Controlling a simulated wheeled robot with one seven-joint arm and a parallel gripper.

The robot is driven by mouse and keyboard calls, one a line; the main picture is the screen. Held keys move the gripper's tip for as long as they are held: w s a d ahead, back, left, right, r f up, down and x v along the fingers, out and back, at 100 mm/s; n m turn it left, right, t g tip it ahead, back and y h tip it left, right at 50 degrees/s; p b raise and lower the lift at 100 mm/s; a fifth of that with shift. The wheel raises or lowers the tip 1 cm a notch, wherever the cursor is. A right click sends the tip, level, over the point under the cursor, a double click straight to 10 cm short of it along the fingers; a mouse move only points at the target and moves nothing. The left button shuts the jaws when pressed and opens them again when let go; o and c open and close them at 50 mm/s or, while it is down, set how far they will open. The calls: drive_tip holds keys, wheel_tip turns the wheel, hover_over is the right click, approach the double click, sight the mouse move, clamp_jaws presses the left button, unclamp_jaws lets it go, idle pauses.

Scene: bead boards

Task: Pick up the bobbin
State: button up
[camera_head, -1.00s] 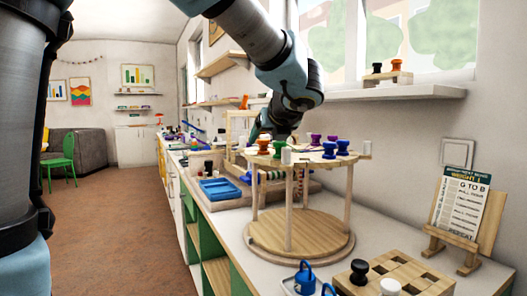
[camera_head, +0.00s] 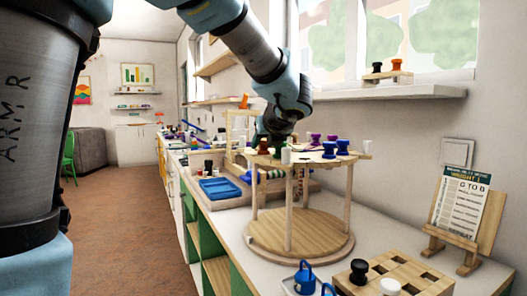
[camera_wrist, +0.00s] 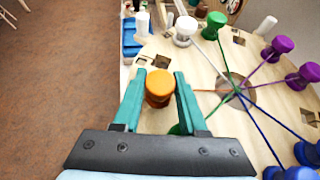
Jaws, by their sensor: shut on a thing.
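In the wrist view, the two teal fingers of my gripper (camera_wrist: 160,84) are shut on an orange bobbin (camera_wrist: 159,88), one on each side. The bobbin is at the edge of a round wooden board (camera_wrist: 205,62); I cannot tell whether it is raised off the wood. Other bobbins stand around the board: white (camera_wrist: 186,30), green (camera_wrist: 214,26), purple (camera_wrist: 278,48) and blue (camera_wrist: 307,152). Cords run from them to the central hole.
A wooden tray with square holes (camera_head: 405,272) holds a black bobbin (camera_head: 358,271) at the front right. A blue weight (camera_head: 305,278) stands beside it. A card on an easel (camera_head: 465,215) stands at the right. A blue tray (camera_head: 219,189) lies left of the stand.

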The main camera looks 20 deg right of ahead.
clamp_jaws()
